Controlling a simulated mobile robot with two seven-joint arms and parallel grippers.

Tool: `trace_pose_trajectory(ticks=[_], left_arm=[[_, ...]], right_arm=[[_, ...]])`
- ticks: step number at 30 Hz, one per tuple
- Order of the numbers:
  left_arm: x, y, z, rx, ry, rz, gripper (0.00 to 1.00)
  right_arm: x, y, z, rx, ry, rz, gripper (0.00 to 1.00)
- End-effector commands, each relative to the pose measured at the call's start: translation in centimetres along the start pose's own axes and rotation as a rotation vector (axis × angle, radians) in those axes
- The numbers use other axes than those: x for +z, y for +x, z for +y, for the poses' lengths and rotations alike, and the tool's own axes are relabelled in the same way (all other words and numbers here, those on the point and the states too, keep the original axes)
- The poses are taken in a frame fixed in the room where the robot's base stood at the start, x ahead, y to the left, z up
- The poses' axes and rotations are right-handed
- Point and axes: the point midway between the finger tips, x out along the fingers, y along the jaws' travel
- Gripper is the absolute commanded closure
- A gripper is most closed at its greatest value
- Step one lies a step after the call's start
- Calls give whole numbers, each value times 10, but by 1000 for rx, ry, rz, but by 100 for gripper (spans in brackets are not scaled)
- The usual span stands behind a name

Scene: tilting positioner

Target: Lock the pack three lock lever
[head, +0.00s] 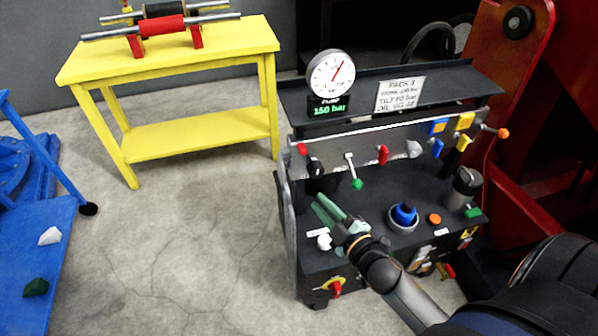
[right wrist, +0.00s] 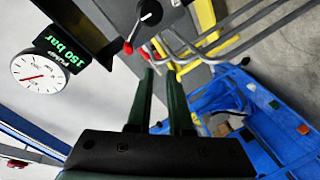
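The pack three console (head: 380,262) is a dark cabinet with a sign (head: 400,94) reading PACK 3. Its sloped panel carries a green-tipped lever (head: 354,172), red handles (head: 383,155) and blue and yellow handles at the right. An orange-tipped lever (head: 497,131) sticks out at the right end. No lever label is readable, so I cannot tell which is the lock lever. My right gripper (head: 320,204) is over the console's left front, below the green-tipped lever, its green fingers apart and empty. In the right wrist view the gripper (right wrist: 161,72) points past a red-tipped lever (right wrist: 128,47) and black knob (right wrist: 149,12). My left gripper is out of view.
A pressure gauge (head: 331,74) with a 150 bar display stands on the console's top. A blue knob (head: 404,214) and grey canister (head: 464,188) rise from the lower deck. A yellow table (head: 185,138) with rollers stands back left. The floor between is clear.

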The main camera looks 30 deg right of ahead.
Motion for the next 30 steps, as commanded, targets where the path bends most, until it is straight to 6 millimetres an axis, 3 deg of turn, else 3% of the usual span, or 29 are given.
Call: trace_pose_trajectory(ticks=[1,4,10,23,30], left_arm=[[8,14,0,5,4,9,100],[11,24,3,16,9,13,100],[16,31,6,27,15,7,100],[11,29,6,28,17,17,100],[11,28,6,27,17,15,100]], right_arm=[[6,11,3,42,-93,39,88],[4,22,20,102,-261,99,99],[-1,32,37,160,-452,155,100],[-3,33,41,167,-482,162,100],[-8,55,45,168,-483,163,100]])
